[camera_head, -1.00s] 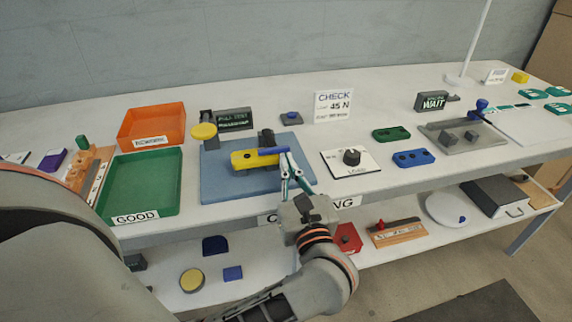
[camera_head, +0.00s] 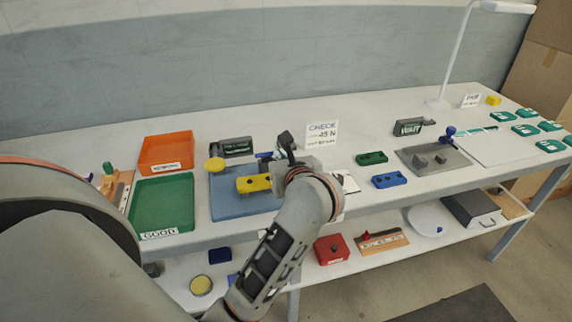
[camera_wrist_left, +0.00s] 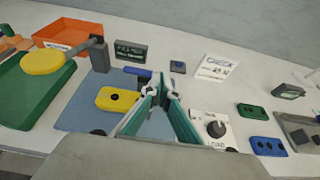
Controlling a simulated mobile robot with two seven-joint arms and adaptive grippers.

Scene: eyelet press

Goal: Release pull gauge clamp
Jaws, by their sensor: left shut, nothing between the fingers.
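The pull gauge fixture stands on a blue base plate (camera_head: 233,206) with a yellow body (camera_head: 252,183). Its blue lever (camera_head: 264,155) shows behind the yellow body, partly hidden by my left gripper. In the left wrist view the yellow body (camera_wrist_left: 117,100) lies left of my fingers and the blue lever (camera_wrist_left: 137,72) shows just behind them. My left gripper (camera_head: 287,141) is over the right part of the plate; in the head view its fingers are mostly hidden. In the left wrist view its green-sided fingers (camera_wrist_left: 157,84) come together, empty. Contact with the lever cannot be told.
A green GOOD tray (camera_head: 162,205) and an orange tray (camera_head: 166,152) stand to the left. A round yellow paddle (camera_head: 215,164) is at the plate's back left. Green (camera_head: 371,158) and blue blocks (camera_head: 388,180) lie to the right. A CHECK card (camera_head: 321,134) stands behind.

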